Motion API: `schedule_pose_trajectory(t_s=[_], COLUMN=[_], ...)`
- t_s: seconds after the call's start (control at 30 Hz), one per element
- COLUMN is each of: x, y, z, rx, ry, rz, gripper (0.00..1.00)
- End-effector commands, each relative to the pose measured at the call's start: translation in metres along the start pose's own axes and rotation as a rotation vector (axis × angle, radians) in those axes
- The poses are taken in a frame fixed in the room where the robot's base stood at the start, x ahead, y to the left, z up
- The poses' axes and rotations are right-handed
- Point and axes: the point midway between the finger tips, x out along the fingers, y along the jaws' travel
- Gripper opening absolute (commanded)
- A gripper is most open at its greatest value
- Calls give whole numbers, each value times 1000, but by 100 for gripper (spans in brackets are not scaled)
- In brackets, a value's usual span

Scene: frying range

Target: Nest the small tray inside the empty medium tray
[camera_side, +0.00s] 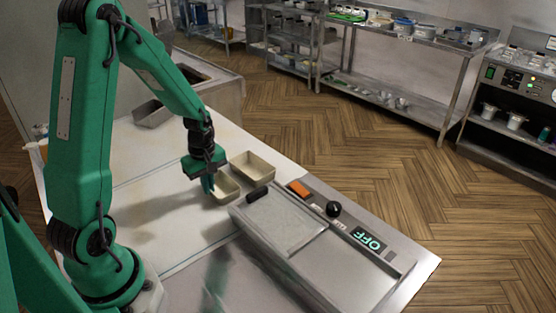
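A small beige tray (228,193) sits on the white worktop at the near left of a larger beige tray. That larger, medium tray (253,169) looks empty and stands just behind and to the right of the small one. My gripper (208,185) points down at the left rim of the small tray, and its teal fingers overlap that rim in the picture. The gripper hides the small tray's left end. I cannot tell whether the fingers are closed on the rim or only beside it.
A grey metal tray (153,113) lies farther back left. In front right is a metal appliance (350,275) with a flat plate, a black handle (257,194), an orange block (298,188), a black knob (333,209) and an "OFF" display (369,240). The worktop left of the gripper is clear.

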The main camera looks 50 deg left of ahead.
Motion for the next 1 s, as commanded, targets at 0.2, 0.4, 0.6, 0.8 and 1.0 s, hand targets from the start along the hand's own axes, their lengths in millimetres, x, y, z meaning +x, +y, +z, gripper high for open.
schedule_pose_trajectory(t_s=[0.2,0.4,0.6,0.8,1.0], x=[0,0,-7,-21,-35], y=[-1,-1,-1,0,0], z=[0,0,0,0,0], rx=[0,0,0,0,0], ry=[-1,-1,-1,0,0], rz=[-2,-3,-2,-1,1], gripper=[0,0,0,0,0])
